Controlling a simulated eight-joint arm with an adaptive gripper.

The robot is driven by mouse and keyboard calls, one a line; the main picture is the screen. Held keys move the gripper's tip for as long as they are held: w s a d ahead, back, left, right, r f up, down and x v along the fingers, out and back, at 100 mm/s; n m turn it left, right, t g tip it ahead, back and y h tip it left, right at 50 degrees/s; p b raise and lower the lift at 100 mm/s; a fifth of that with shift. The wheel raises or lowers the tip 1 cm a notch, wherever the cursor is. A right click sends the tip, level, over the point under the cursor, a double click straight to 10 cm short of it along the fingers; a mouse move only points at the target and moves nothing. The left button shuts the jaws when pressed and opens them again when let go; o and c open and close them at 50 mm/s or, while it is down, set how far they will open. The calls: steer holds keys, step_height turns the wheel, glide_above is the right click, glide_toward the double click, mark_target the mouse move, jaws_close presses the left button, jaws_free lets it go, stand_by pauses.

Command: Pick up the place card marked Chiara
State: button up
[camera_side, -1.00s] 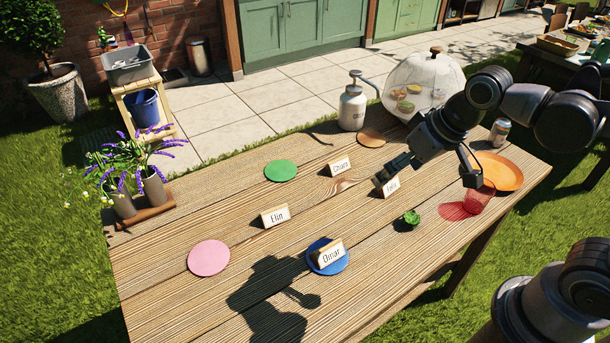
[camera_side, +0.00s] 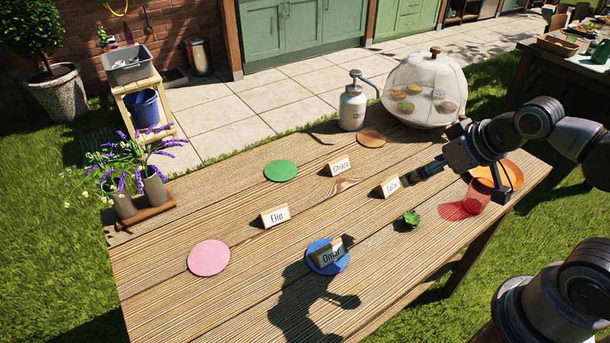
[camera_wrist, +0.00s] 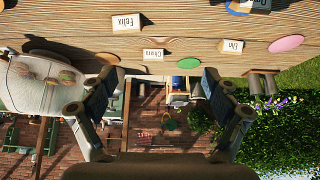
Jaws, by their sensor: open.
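The Chiara card (camera_side: 340,167) stands upright on its wooden holder on the table, between the green disc (camera_side: 281,171) and the Felix card. It also shows in the wrist view (camera_wrist: 153,55), beyond the fingertips and roughly between them. The Felix card (camera_side: 388,187) stands nearer to my gripper (camera_side: 418,174), whose fingertips appear just right of it in the side view. Whether they touch it I cannot tell there. In the wrist view my gripper (camera_wrist: 159,76) has its fingers spread wide with nothing between them.
The Elin card (camera_side: 275,215) and Omar card (camera_side: 327,254), the latter on a blue disc (camera_side: 317,267), stand nearer the front left. A small succulent (camera_side: 411,217) and red tumbler (camera_side: 474,198) are at right. A bottle (camera_side: 352,107) and mesh dome (camera_side: 424,80) stand behind.

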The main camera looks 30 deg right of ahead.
steer(key=shift+o, duration=0.6)
glide_above(338, 160)
steer(key=s, duration=0.6)
step_height(338, 160, down, 8)
steer(key=shift+g, duration=0.3)
steer(key=shift+x, duration=5.8)
steer(key=shift+d, duration=0.1)
